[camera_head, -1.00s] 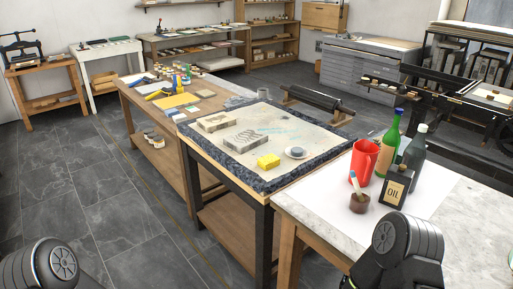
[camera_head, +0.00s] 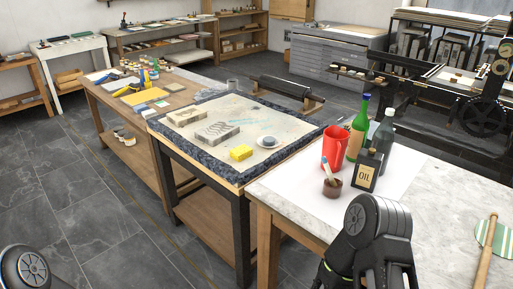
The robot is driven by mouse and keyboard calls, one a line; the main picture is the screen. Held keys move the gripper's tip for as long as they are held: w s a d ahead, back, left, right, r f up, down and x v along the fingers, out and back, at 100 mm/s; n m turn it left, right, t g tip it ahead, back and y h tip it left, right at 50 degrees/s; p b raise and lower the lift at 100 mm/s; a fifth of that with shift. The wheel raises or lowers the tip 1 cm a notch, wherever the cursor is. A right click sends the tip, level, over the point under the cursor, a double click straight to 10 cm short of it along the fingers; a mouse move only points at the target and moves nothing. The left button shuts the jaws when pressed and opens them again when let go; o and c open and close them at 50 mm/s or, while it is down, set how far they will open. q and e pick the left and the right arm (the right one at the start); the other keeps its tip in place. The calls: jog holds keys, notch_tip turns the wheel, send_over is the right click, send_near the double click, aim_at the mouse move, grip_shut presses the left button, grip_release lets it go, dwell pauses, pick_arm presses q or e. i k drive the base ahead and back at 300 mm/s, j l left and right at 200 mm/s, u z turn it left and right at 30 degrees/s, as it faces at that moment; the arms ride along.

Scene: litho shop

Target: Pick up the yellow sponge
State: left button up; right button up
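A small yellow sponge (camera_head: 241,152) lies on the pale stone slab (camera_head: 266,114) of the middle table, near its front edge. A small white dish (camera_head: 267,143) with a grey thing in it sits just right of the sponge. Parts of both my arms show at the bottom left and bottom right, well apart from the sponge. Neither gripper's fingertips are in view.
The near right table (camera_head: 425,205) holds a red jug (camera_head: 335,148), a green bottle (camera_head: 357,127), a dark bottle (camera_head: 382,138), an oil can (camera_head: 367,171) and a small brown pot (camera_head: 332,188). A roller (camera_head: 285,90) stands behind the slab. The grey floor (camera_head: 75,200) at left is open.

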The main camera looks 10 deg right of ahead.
aim_at(239, 153)
jog(key=i+u, duration=0.25)
jog(key=i, duration=0.45)
jog(key=i+u, duration=0.3)
jog(key=i, duration=0.4)
jog(key=l, duration=0.05)
